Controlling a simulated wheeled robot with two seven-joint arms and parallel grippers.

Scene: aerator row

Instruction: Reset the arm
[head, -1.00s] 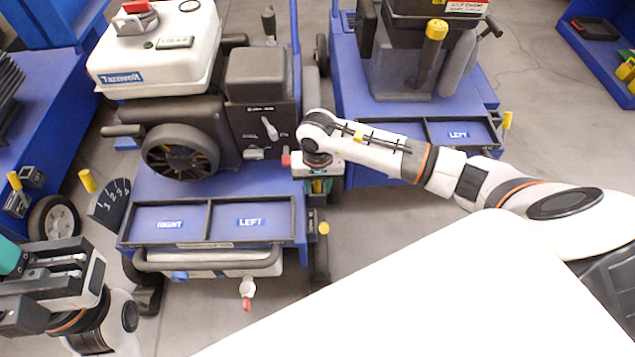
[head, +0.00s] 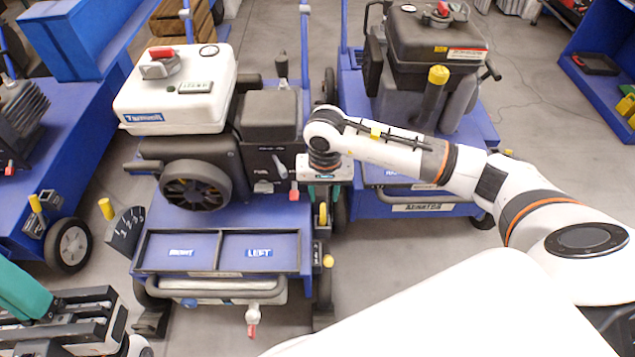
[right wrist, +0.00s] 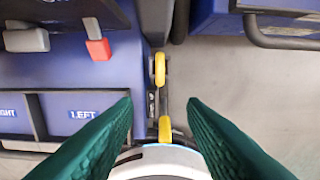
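My right gripper (head: 322,196) points down at the right side of the near aerator (head: 275,168), beyond its tray. In the right wrist view its two green fingers (right wrist: 160,108) are wide apart, with nothing held between them. A yellow-ended part (right wrist: 160,70) and a second yellow end (right wrist: 165,128) show in the gap below the fingers. My left gripper (head: 40,310) is at the lower left, partly cut off; its finger gap is not clear. A yellow-tipped lever (head: 106,209) stands beside a numbered dark plate (head: 125,232) on the near aerator's left.
The tray (head: 215,251) marked RIGHT and LEFT is empty. A red-tipped lever (head: 294,191) is left of my right gripper. A second aerator (head: 435,50) stands close at right, and another blue machine (head: 70,190) at left. Floor (head: 380,250) is clear in front of the second aerator.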

